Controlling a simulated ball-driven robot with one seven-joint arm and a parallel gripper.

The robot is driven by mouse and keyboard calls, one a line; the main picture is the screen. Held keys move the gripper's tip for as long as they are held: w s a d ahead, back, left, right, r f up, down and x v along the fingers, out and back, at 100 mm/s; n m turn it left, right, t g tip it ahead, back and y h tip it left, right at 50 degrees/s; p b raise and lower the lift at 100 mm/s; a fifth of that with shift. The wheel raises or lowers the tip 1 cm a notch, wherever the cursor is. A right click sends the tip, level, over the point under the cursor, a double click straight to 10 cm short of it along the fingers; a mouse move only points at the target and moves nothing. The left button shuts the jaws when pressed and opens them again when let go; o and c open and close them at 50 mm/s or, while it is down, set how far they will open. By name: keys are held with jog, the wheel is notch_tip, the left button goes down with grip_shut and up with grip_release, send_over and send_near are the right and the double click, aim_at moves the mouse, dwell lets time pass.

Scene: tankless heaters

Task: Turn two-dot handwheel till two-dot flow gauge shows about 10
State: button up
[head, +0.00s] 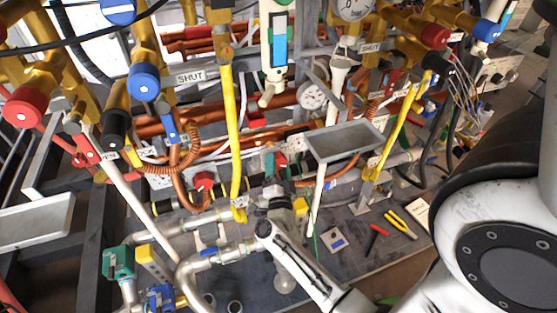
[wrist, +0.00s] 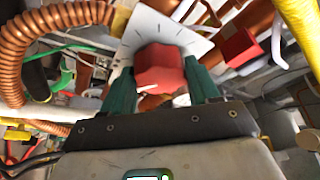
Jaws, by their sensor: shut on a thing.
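My gripper (wrist: 160,90) has two green fingers, one on each side of a red handwheel (wrist: 160,68), and is shut on it. The handwheel sits in front of a white plate with dark tick marks (wrist: 150,22). A white pointer mark shows low on the red knob. In the head view my gripper (head: 276,166) reaches in among the pipes below the white dial plate (head: 296,143), and the handwheel is mostly hidden there. A round white gauge (head: 312,95) is above it, and another gauge (head: 355,8) is at the top edge. Their readings and any dot marks are too small to read.
Yellow pipes (head: 232,130), a coiled copper hose (head: 165,168) and a grey tray (head: 343,142) crowd around my gripper. Another red part (wrist: 238,48) is close right of the handwheel. Pliers (head: 400,224) lie on the dark board.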

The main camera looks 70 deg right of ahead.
jog(key=shift+r+m+g+y+p, duration=0.15)
jog(key=shift+m+g+p, duration=0.3)
jog(key=shift+m+p, duration=0.45)
jog(key=shift+f+m+g+y+p, duration=0.1)
jog(key=shift+m+g+y+p, duration=0.15)
jog(key=shift+m+g+p, duration=0.65)
jog(key=shift+m+t, duration=0.45)
jog(key=shift+m, duration=0.05)
jog(key=o, duration=1.1)
jog(key=shift+c, duration=0.2)
jog(key=v, duration=1)
jog(key=shift+a+b, duration=0.35)
jog(key=shift+a, duration=0.05)
